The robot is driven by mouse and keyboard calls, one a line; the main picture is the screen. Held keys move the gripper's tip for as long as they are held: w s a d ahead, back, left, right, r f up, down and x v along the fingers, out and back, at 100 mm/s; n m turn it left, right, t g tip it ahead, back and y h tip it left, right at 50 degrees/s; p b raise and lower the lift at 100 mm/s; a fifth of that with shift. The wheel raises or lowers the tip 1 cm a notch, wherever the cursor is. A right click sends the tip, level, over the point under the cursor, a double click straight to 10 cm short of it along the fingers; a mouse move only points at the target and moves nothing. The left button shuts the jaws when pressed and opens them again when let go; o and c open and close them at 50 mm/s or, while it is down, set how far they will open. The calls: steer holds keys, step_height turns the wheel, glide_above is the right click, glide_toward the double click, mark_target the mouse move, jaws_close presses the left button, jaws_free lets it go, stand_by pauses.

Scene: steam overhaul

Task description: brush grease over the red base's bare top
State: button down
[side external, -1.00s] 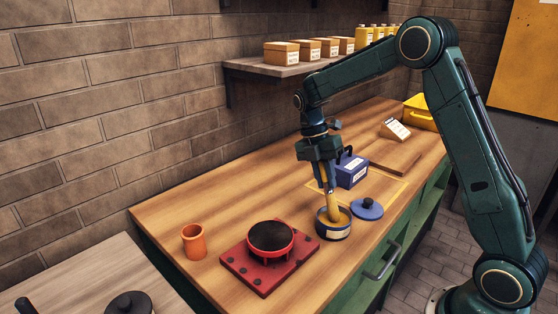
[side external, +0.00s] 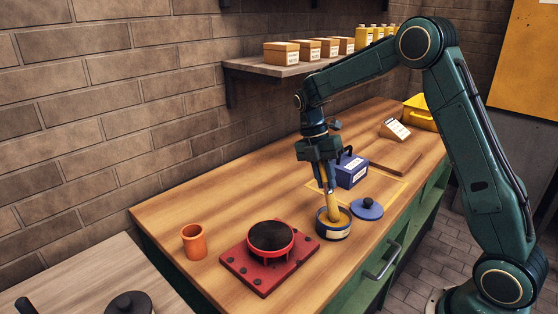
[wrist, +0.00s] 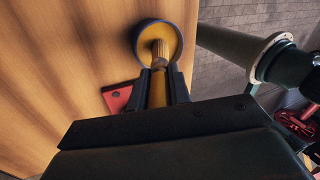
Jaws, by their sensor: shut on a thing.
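My gripper (side external: 328,185) is shut on the brush (side external: 332,205), which has a yellow-brown handle. The brush points down into the open blue grease tin (side external: 334,232), its lower end in the yellow grease. In the wrist view the brush (wrist: 158,88) runs from between the jaws (wrist: 160,85) to the tin (wrist: 178,33). The red base (side external: 265,272) sits left of the tin, with a round, dark top (side external: 270,236). Only a red corner (wrist: 118,97) of it shows in the wrist view. The tin's blue lid (side external: 367,209) lies on the bench right of the tin.
An orange cup (side external: 194,243) stands left of the red base. A blue box with a handle (side external: 351,171) stands behind the tin. A wooden board (side external: 396,160), a white card (side external: 396,130) and a yellow tray (side external: 421,113) are farther back. The bench front is clear.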

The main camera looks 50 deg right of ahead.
steer(key=shift+r, duration=3.45)
steer(key=shift+w+d+f, duration=0.1)
steer(key=shift+f, duration=0.05)
steer(key=shift+w+d+f+m+y, duration=0.25)
steer(key=shift+w+f+m, duration=0.2)
steer(key=shift+m, duration=0.35)
steer(key=shift+w+d+f+m+y, duration=0.1)
steer(key=shift+w+f+m+y, duration=0.25)
steer(key=shift+m, duration=0.45)
steer(key=w+a+f+m+t+y, duration=0.2)
steer(key=w+a+m+t, duration=0.1)
steer(key=m, duration=1)
steer(key=shift+w+a+f+y, duration=0.2)
steer(key=shift+w+a+y, duration=0.25)
steer(key=shift+w, duration=0.1)
